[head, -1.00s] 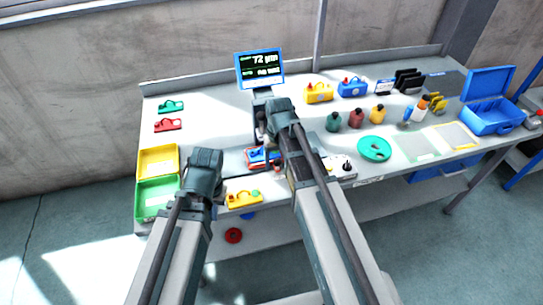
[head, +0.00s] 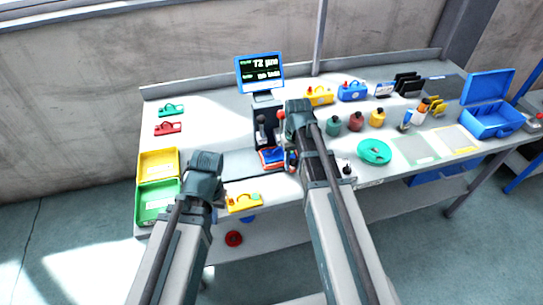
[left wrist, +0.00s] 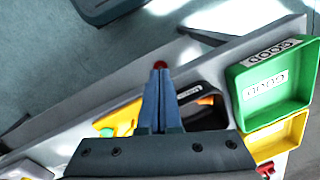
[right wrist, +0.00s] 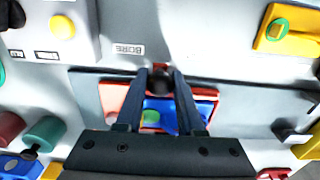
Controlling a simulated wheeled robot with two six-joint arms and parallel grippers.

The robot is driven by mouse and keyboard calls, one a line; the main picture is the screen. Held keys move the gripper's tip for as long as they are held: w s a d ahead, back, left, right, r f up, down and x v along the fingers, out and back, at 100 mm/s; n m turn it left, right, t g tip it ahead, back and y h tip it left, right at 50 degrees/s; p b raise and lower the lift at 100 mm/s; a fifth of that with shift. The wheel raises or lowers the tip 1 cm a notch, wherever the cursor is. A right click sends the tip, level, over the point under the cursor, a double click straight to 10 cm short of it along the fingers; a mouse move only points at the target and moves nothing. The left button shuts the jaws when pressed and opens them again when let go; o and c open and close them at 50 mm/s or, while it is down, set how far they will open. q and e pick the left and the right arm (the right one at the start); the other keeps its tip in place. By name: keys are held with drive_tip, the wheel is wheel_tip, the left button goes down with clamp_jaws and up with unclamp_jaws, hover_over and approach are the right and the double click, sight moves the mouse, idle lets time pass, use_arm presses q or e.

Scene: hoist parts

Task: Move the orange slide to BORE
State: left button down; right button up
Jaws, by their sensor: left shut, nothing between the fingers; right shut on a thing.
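The orange slide (right wrist: 116,97) is a reddish-orange carriage with a blue part and a green disc on it. It sits on a grey rail plate (right wrist: 250,106). The BORE label (right wrist: 128,49) is on the bench beside the rail, level with the slide's left part in the right wrist view. My right gripper (right wrist: 160,76) is shut on a dark upright piece of the slide. In the head view the slide (head: 270,157) is partly hidden by my right arm. My left gripper (left wrist: 160,70) is shut and empty, above the bench's front edge.
A yellow part (head: 244,202) lies left of the slide near the front edge. Black-handled levers (head: 262,130) and a monitor (head: 260,70) stand behind it. Green (head: 158,212) and yellow (head: 158,162) bins are at left. A teal disc (head: 374,151) lies to the right.

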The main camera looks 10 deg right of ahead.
drive_tip(key=shift+w+d, duration=0.1)
drive_tip(key=shift+d, duration=2.25)
drive_tip(key=o, duration=0.9)
drive_tip(key=shift+o, duration=0.2)
drive_tip(key=shift+r, duration=0.1)
wheel_tip(320, 180, up, 9)
drive_tip(key=p, duration=0.9)
